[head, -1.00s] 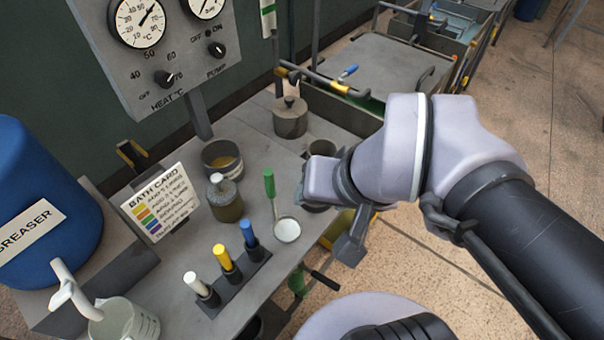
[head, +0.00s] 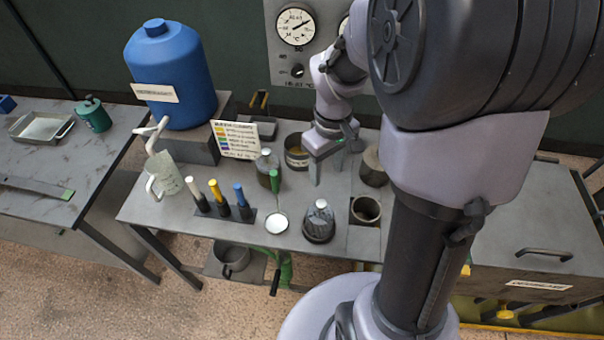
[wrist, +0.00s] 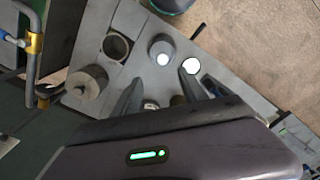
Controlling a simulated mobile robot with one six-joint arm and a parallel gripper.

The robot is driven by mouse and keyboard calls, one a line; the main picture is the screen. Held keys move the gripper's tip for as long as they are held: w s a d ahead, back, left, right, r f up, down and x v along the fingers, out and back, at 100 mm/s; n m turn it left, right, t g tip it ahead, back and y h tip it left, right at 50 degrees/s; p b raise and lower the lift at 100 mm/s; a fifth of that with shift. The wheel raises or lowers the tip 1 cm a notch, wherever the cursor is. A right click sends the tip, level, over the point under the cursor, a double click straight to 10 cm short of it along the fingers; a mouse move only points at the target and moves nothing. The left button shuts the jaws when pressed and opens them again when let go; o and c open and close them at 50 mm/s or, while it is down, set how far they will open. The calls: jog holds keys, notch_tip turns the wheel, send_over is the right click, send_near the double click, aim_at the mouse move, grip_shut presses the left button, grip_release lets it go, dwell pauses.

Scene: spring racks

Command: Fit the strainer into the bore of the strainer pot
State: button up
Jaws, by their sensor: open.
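The strainer appears to be the dark, ribbed cone-like piece with a pale round top (head: 319,224), upright on the bench. The strainer pot appears to be the open grey cylinder (head: 365,210) just right of it, its bore open and dark. They stand apart. In the wrist view the strainer (wrist: 161,52) and the open pot (wrist: 116,46) lie beyond the fingertips. My gripper (head: 328,172) is open and empty, behind and above the strainer; it also shows in the wrist view (wrist: 160,84), fingers spread.
A lidded pot (head: 373,168) stands behind the open pot. A pot of yellowish liquid (head: 296,152), a lidded jar (head: 267,168), a green-handled ladle (head: 276,222) and a rack of coloured handles (head: 224,209) stand to the left. A card (head: 235,139) stands behind.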

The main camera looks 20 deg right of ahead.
aim_at(321, 203)
jog(key=f+b, duration=0.1)
jog(key=f, duration=0.4)
jog(key=f+b, duration=0.2)
jog(key=f, duration=0.4)
jog(key=f+b, duration=0.2)
jog(key=f, duration=0.3)
jog(key=shift+a+f, duration=0.35)
jog(key=shift+c, duration=0.2)
grip_shut()
jog(key=shift+r, duration=0.1)
